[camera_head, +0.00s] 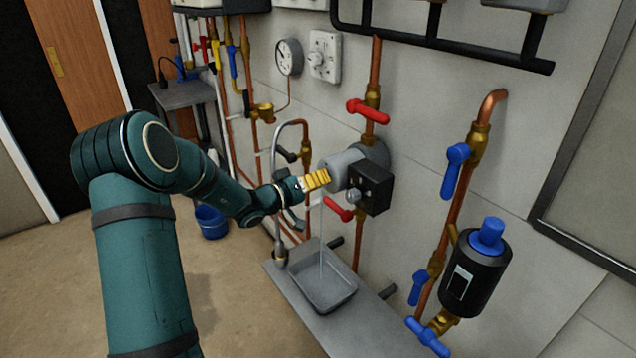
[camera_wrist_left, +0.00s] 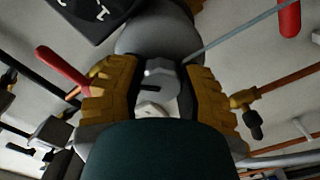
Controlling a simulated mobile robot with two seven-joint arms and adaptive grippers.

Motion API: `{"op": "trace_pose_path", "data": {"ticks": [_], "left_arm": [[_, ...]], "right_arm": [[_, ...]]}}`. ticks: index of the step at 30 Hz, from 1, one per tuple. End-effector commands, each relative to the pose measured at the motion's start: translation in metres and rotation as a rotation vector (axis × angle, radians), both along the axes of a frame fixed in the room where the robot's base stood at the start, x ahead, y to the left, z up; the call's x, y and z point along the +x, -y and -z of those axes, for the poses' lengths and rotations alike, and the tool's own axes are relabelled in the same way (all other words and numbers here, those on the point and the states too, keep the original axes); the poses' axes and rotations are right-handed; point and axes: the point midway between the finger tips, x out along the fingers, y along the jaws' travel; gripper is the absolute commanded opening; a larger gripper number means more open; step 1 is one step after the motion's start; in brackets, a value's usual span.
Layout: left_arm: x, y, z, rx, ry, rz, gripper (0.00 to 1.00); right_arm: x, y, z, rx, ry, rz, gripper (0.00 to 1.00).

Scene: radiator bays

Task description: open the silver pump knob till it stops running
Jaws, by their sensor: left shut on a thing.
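The grey pump (camera_head: 340,166) sits on the wall pipe between two red valve handles. In the left wrist view the silver pump knob (camera_wrist_left: 160,80) is on the front of the pump (camera_wrist_left: 150,35), between yellow ribbed fingers. My left gripper (camera_head: 316,180) is shut on this knob; it also fills the left wrist view (camera_wrist_left: 160,92). In the head view the fingers hide the knob. A thin stream of water (camera_head: 321,235) runs from the pump down to the grey tray (camera_head: 338,305). My right gripper is not in view.
A black box (camera_head: 377,188) with a small silver round part adjoins the pump. A red handle (camera_head: 368,111) is above, another (camera_head: 338,209) below. A curved-neck tap (camera_head: 279,250) stands left of the tray. Blue-handled valves (camera_head: 455,165) and a black canister (camera_head: 475,275) are right.

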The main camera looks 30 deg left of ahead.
Motion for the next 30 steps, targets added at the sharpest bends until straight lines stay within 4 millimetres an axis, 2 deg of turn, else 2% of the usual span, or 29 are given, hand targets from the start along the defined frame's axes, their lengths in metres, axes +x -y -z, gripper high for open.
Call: {"op": "trace_pose_path", "data": {"ticks": [10, 26, 27, 29, 30], "left_arm": [[0.001, 0.0007, -0.0023, 0.127, 0.058, 0.001, 0.0], [0.001, 0.0003, -0.0023, 0.149, 0.068, 0.0, 0.0], [0.0011, 0.0003, -0.0024, 0.149, 0.068, 0.0, 0.45], [0.0009, 0.0004, -0.0023, 0.15, 0.067, 0.001, 0.66], [0.0009, 0.0003, -0.002, 0.149, 0.067, 0.001, 0.7]], "right_arm": [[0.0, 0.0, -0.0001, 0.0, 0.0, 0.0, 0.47], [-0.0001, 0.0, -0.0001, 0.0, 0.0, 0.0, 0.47], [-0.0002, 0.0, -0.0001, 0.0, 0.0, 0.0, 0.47], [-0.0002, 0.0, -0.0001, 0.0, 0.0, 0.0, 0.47], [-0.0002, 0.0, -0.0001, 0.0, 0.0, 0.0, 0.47]]}}
